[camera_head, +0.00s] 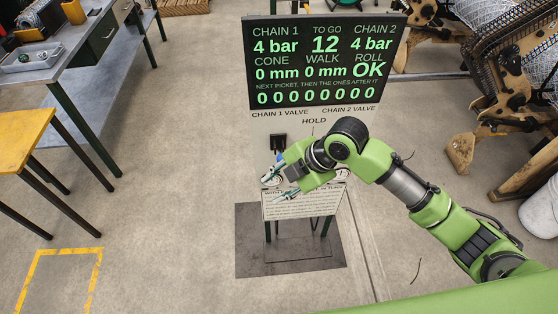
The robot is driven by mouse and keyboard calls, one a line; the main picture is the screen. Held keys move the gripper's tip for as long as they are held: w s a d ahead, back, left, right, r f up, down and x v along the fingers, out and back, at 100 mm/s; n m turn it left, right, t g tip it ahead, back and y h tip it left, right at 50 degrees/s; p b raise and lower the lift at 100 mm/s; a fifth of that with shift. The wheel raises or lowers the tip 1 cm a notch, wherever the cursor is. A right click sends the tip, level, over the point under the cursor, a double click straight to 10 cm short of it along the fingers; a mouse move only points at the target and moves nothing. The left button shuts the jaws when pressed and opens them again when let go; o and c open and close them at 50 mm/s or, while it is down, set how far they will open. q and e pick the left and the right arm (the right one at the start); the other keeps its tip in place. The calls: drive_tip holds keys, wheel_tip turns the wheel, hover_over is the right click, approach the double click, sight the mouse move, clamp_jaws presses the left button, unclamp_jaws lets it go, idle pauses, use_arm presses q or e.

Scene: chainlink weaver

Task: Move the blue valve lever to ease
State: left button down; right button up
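My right gripper (272,188) is in front of the valve panel (262,136) below the display, its two fingers spread apart with nothing visible between them. A small blue part (279,156), which looks like the blue valve lever, shows just above the gripper, under a black block (278,142). The gripper and wrist hide most of the lever and the panel's right half, so I cannot tell the lever's setting or whether the gripper touches it. The panel reads CHAIN 1 VALVE, CHAIN 2 VALVE and HOLD. My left gripper is out of view.
The display (325,62) shows 4 bar for both chains, 12 to go and roll OK. The panel stands on a dark floor plate (250,258). A workbench (75,80) and yellow table (22,135) are at left. Wooden machinery (500,110) is at right. Floor between is clear.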

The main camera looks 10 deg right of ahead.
drive_tip(key=w+d+r+n, duration=0.8)
drive_tip(key=r, duration=0.3)
drive_tip(key=shift+g+h, duration=0.3)
drive_tip(key=p+x, duration=0.3)
drive_tip(key=x, duration=1)
drive_tip(key=shift+f, duration=0.2)
drive_tip(key=shift+c, duration=0.3)
